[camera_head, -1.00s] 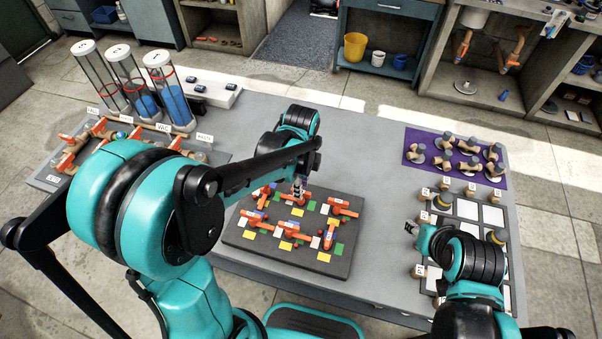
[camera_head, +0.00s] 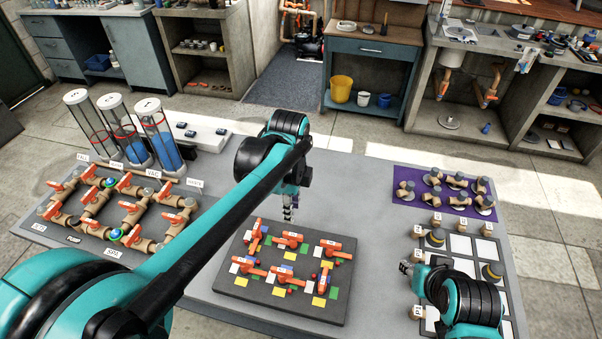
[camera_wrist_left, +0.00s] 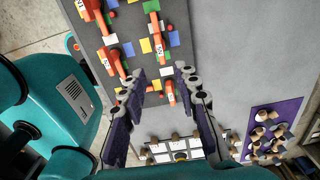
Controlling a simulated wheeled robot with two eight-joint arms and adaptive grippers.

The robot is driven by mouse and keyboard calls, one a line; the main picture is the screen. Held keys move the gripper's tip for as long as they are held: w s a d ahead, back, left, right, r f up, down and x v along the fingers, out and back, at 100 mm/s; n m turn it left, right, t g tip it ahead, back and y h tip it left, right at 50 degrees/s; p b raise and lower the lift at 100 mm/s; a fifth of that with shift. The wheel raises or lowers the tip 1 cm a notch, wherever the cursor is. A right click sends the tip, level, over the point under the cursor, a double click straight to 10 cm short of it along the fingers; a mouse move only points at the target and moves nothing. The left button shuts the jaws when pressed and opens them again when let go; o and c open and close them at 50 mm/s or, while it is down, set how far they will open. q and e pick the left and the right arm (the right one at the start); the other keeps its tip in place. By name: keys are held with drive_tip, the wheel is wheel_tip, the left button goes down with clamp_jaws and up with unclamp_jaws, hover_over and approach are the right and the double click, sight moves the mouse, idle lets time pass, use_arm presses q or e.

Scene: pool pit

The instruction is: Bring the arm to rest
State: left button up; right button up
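My left gripper (camera_head: 290,208) hangs over the far edge of a dark board (camera_head: 236,292) in the head view. In the left wrist view its two fingers (camera_wrist_left: 160,78) stand apart, with nothing held between them. Several orange valve handles (camera_head: 285,241) lie on the board among coloured patches. They also show in the left wrist view (camera_wrist_left: 112,61), beyond the fingers. My right gripper (camera_head: 405,268) is at the left side of the panel of white squares (camera_head: 460,245); it is small and partly hidden by its wrist, so its opening is unclear.
A pipe rig with orange valves (camera_head: 130,205) stands at the left, before three clear columns (camera_head: 160,140). A purple mat (camera_head: 410,178) with several pipe fittings lies at the back right. Grey table (camera_head: 350,200) is bare between board and mat.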

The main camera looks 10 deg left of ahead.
use_arm(q)
drive_tip(key=s+a+f+n+t+b, duration=0.1)
drive_tip(key=s+a+n+t, duration=0.1)
drive_tip(key=s+n, duration=0.3)
drive_tip(key=s+a+f+n+t+b, duration=0.2)
drive_tip(key=s+n+t, duration=0.3)
drive_tip(key=n, duration=0.8)
drive_tip(key=shift+a+f+n, duration=0.2)
drive_tip(key=shift+a+n, duration=0.1)
drive_tip(key=shift+a, duration=0.05)
